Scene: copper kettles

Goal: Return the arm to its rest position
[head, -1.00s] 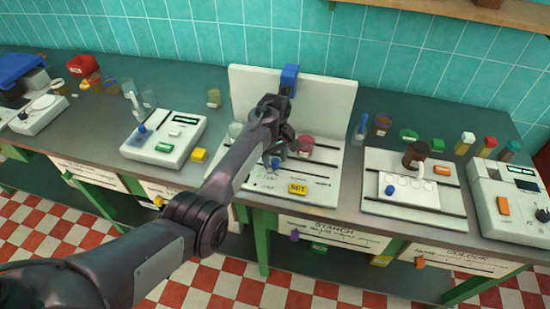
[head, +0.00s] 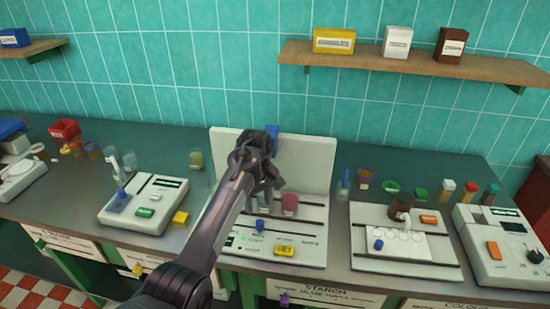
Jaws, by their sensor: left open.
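My left arm reaches in from the bottom of the head view, and its dark gripper (head: 266,204) points down, open, in front of the white stand (head: 318,172) with a tall back panel. A cup of pink liquid (head: 290,204) stands on the stand just right of the gripper, and I see nothing between the fingers. A blue knob (head: 260,225) and a yellow button (head: 285,250) sit on the stand's front. The arm hides the left part of the stand. My right gripper is out of view.
A white device (head: 145,204) stands left of the arm. A white plate with a brown jar (head: 400,205) and another device (head: 503,246) stand to the right. Cups and small jars line the bench's back. A wall shelf (head: 420,68) holds three boxes.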

